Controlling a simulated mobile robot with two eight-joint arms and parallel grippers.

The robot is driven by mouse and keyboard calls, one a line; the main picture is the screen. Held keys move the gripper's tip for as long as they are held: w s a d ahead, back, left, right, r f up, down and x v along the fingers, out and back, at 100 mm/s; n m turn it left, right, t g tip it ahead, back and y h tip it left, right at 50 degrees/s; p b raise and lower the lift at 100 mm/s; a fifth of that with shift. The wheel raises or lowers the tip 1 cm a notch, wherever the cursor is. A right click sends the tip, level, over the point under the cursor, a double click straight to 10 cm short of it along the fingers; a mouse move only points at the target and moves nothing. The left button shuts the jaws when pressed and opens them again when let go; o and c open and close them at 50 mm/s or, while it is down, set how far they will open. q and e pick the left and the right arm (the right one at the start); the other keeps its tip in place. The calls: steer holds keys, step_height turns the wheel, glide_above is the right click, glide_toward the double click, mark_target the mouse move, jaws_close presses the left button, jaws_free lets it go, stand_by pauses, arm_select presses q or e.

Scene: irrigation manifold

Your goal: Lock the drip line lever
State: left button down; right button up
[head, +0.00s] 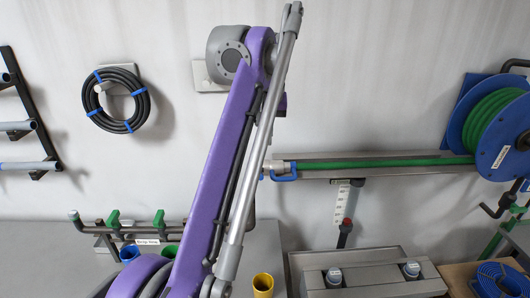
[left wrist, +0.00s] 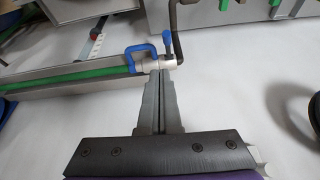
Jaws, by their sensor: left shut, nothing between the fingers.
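A metal coupling (head: 278,166) sits at the left end of the green hose (head: 390,162) on a grey wall rail. A blue loop handle (head: 286,179) hangs below it. In the left wrist view the blue loop handle (left wrist: 132,58) and a second, upright blue lever (left wrist: 167,42) flank the pale coupling (left wrist: 154,66). My left gripper (left wrist: 160,76) is shut and empty, its tips just short of the coupling in that picture; contact cannot be told. In the head view my purple arm hides this gripper. My right gripper is not in view.
A blue hose reel (head: 490,135) is at the right. A manifold with green levers (head: 158,219) stands at the lower left, beside blue and green cups. A yellow cup (head: 263,284) and grey box (head: 370,270) are below. A black hose coil (head: 116,98) hangs on the wall.

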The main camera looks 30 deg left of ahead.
arm_select(q)
step_height(320, 180, up, 2)
steer(key=a, duration=0.1)
steer(key=b, duration=0.2)
glide_above(261, 173)
steer(key=shift+n, duration=0.4)
steer(key=f, duration=0.8)
steer(key=shift+w+a+f, duration=0.1)
steer(key=shift+a, duration=0.1)
steer(key=f, duration=0.1)
steer(key=f+b, duration=0.1)
steer(key=f, duration=0.1)
steer(key=shift+s+d+f+b, duration=0.15)
steer(key=shift+s+d+b, duration=0.05)
steer(key=shift+d+b, duration=0.1)
steer(key=shift+s+d+f, duration=0.1)
steer(key=shift+s+f, duration=0.15)
steer(key=shift+s, duration=0.1)
steer(key=shift+w, duration=0.1)
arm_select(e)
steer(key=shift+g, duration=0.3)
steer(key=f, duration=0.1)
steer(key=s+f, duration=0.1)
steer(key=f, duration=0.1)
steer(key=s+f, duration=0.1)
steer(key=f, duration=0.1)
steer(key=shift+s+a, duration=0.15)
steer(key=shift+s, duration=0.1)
arm_select(q)
steer(key=shift+f, duration=0.1)
